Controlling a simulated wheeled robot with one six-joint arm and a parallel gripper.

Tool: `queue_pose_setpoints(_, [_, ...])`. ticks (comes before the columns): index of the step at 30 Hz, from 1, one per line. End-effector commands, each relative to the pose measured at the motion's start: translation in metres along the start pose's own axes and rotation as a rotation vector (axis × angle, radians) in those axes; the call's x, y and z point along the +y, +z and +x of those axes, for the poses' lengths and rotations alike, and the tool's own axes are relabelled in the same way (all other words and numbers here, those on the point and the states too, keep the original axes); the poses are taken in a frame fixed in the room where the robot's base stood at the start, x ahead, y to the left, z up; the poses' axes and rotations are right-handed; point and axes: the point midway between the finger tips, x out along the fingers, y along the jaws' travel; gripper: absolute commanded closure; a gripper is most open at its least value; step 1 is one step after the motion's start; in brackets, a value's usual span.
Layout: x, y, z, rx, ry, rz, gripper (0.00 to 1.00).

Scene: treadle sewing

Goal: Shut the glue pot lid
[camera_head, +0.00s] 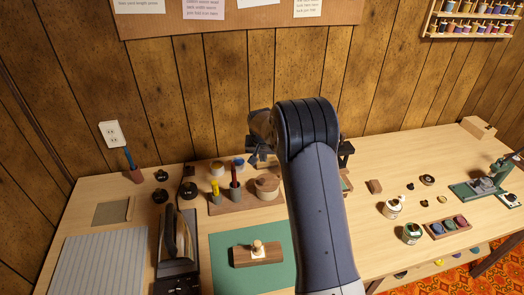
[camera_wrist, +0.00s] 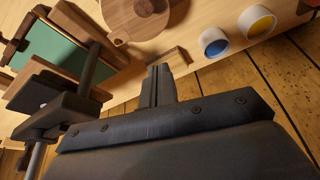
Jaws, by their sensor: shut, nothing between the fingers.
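A round wooden pot (camera_head: 267,187) that looks like the glue pot stands at the right end of a small wooden rack, just left of my arm. In the wrist view, a round wooden lid or top (camera_wrist: 120,20) with a darker round piece shows at the upper edge, cut off by the frame. I cannot tell whether the lid is fully down. My gripper (camera_wrist: 159,72) is shut and empty, its fingertips just short of the round wooden piece. In the head view my gripper (camera_head: 261,150) is above and behind the pot, partly hidden by my arm.
Jars with yellow (camera_wrist: 257,21) and blue (camera_wrist: 213,42) contents stand beside the pot, near the wall. The wooden rack (camera_head: 230,207) holds a yellow and a red tool. An iron (camera_head: 174,234) and a green mat (camera_head: 222,249) with a wooden block (camera_head: 243,259) are nearer the front.

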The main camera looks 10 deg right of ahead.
Motion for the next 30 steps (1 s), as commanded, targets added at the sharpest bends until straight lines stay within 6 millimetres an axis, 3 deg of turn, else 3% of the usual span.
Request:
queue_pose_setpoints(8, [0.001, 0.000, 0.049, -0.003, 0.001, 0.000, 1.00])
queue_pose_setpoints(18, [0.000, 0.034, 0.041, -0.001, 0.000, -0.001, 1.00])
queue_pose_setpoints(30, [0.000, 0.040, 0.042, 0.001, 0.000, -0.001, 1.00])
